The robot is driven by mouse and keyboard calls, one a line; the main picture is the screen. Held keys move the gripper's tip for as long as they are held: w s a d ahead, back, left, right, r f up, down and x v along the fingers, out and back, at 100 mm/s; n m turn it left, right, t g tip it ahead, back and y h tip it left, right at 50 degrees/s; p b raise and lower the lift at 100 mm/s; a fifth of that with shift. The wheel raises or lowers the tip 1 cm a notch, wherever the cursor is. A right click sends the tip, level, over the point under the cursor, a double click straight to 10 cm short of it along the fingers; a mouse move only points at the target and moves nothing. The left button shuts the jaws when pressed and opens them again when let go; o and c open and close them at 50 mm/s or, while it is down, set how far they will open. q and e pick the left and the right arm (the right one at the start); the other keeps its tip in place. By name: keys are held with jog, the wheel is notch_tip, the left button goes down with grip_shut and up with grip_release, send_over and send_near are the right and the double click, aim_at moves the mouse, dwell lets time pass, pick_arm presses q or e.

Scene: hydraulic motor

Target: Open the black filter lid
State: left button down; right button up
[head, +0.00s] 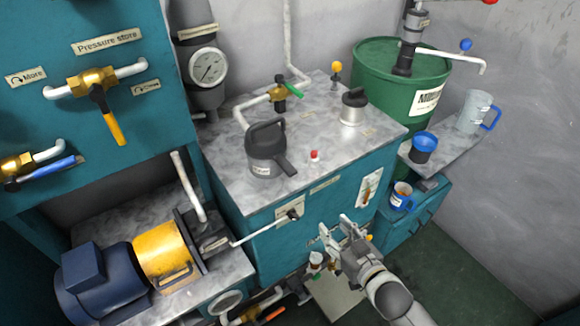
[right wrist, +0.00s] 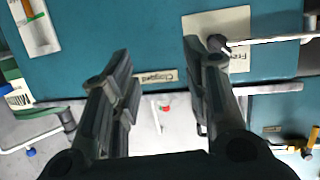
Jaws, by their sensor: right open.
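A grey canister with a black handled lid (head: 266,134) stands on the left part of the grey tank top. A smaller silver cylinder with a black cap (head: 354,97) stands at the back right of the same top. Both caps look seated; the labels are too small to tell which one is the filter. My right gripper (head: 338,230) is in front of the teal tank's front face, lower than both lids and apart from them. It is open and empty, and its two fingers also show spread in the right wrist view (right wrist: 157,58). My left gripper is not in view.
The teal tank (head: 270,240) has a lever on its front. A small red knob (head: 314,156) and a brass valve with green handle (head: 280,93) stand on top. The motor (head: 100,283) is lower left.

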aim_at(294, 175)
jog(key=s+a+r+n+t+y, duration=0.1)
jog(key=a+r+y, duration=0.15)
jog(key=r, duration=0.55)
jog(key=s+a+r+n+y, duration=0.1)
jog(key=a+r+y, duration=0.15)
jog(key=r, duration=0.55)
jog(key=shift+h, duration=0.4)
jog(key=p+x, duration=0.1)
jog(key=x, duration=0.4)
jog(key=p+x, duration=0.1)
jog(key=x, duration=0.5)
jog(key=shift+s+a+f, duration=0.25)
jog(key=shift+s+a, duration=0.05)
grip_shut()
